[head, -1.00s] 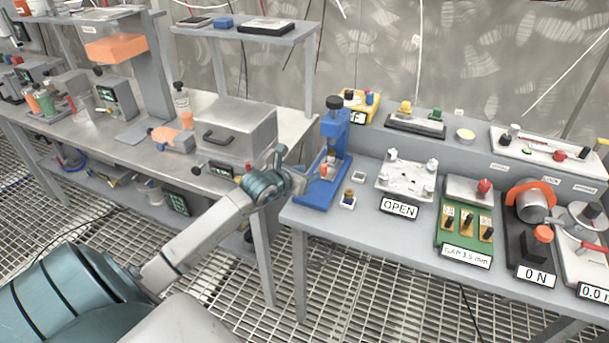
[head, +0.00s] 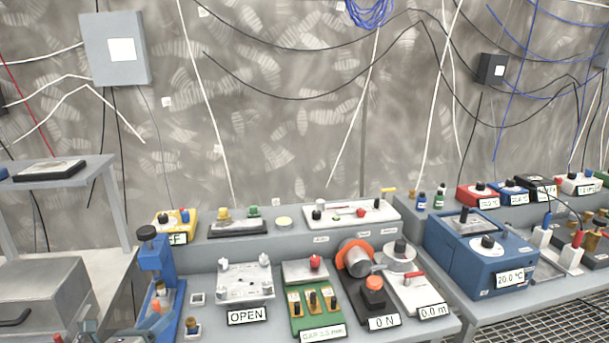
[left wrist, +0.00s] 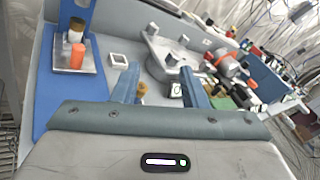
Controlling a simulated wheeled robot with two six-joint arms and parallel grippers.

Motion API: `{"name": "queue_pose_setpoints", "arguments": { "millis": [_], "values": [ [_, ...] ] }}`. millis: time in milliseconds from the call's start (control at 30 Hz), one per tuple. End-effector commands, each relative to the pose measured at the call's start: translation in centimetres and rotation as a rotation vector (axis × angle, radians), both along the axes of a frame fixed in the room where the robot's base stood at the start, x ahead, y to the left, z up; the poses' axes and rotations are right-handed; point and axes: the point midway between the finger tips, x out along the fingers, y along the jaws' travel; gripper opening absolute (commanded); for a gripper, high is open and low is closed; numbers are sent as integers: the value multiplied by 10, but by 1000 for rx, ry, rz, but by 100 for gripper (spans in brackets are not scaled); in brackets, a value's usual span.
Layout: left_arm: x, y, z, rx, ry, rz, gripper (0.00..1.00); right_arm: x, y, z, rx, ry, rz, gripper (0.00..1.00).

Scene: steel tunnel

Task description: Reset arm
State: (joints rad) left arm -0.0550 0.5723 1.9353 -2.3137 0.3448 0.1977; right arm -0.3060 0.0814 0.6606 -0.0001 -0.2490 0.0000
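My left gripper (left wrist: 160,86) shows in the left wrist view with its two blue fingers spread apart and nothing held between them. It is at the left end of the grey bench (left wrist: 95,85), beside the blue press (left wrist: 50,112). In the head view only a small teal part of my left arm shows at the bottom left edge, below the blue press stand (head: 160,270); the fingers are hard to make out there. A small brass-topped part (head: 192,326) sits on the bench near the press. My right arm and gripper are not in view.
The bench holds a white fixture (head: 246,283) by an "OPEN" sign, a green gap block (head: 316,310), a "0 N" device (head: 370,290) and a blue box (head: 482,250) reading 20.0 °C. A metal case (head: 40,290) stands left. Cables hang along the wall.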

Motion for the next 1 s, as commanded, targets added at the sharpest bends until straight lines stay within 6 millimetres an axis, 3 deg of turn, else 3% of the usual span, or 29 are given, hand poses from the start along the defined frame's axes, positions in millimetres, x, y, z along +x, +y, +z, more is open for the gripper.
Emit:
{"name": "queue_pose_setpoints", "arguments": {
  "millis": [67, 167, 300, 400, 533, 667, 800, 1000],
  "values": [
    [-17, -20, 20, -214, -89, -17, 39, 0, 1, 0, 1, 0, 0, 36],
    [-38, -27, 46, -493, -190, 8, 39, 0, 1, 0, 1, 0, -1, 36],
    [-67, -11, 65, -881, -293, 121, 39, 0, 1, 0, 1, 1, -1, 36],
    [-89, 10, 62, -1146, -331, 254, 39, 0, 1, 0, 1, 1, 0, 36],
    [-119, 35, 34, -1468, -326, 486, 39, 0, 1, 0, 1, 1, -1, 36],
    [-156, 45, -14, -1744, -248, 774, 39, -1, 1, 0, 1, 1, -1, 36],
    [-202, 30, -72, -1960, -77, 1110, 39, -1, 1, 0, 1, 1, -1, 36],
    [-258, -11, -120, -2087, 191, 1458, 39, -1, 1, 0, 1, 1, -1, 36]
  ]
}}
